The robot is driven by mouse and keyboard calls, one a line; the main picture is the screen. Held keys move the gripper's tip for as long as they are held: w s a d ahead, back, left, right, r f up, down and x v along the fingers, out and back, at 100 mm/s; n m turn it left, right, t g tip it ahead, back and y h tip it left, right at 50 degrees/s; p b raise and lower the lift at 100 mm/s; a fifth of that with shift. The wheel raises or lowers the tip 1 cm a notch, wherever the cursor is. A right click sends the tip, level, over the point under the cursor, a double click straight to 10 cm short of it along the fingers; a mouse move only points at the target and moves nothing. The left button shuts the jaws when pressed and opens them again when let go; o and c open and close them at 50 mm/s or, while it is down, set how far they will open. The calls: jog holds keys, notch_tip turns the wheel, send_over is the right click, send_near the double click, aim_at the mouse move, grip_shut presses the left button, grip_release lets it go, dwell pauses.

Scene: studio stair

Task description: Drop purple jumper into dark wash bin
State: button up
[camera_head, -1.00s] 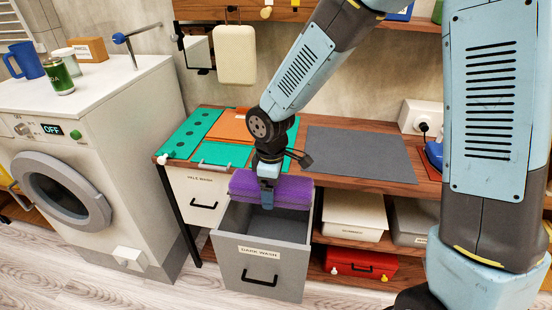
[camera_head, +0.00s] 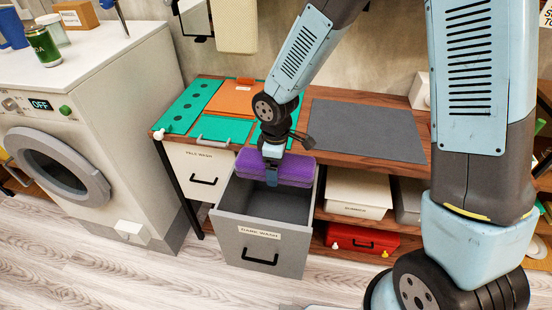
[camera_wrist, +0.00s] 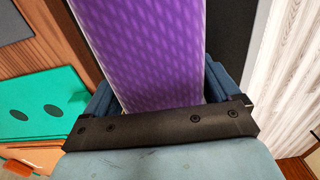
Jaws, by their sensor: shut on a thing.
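The purple jumper (camera_head: 290,168) is a folded, patterned bundle. My gripper (camera_head: 271,178) is shut on it and holds it at the back of the open dark wash bin. The jumper (camera_wrist: 150,50) fills the space between the fingers in the wrist view. The dark wash bin (camera_head: 262,238) is a grey drawer labelled "DARK WASH", pulled out from under the bench, and its visible inside looks empty. The jumper spans most of the bin's width near the rear rim. I cannot tell whether it is above the rim or partly inside.
A white drawer labelled "PALE WASH" (camera_head: 203,178) is shut at the left. A washing machine (camera_head: 80,140) stands further left. The bench top holds green and orange panels and a grey mat (camera_head: 366,130). A red case (camera_head: 362,240) sits on the lower shelf.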

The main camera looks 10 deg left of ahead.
jog(key=shift+f, duration=0.45)
jog(key=o, duration=1)
jog(key=shift+s, duration=0.1)
notch_tip(320, 180, up, 14)
jog(key=shift+f, duration=0.15)
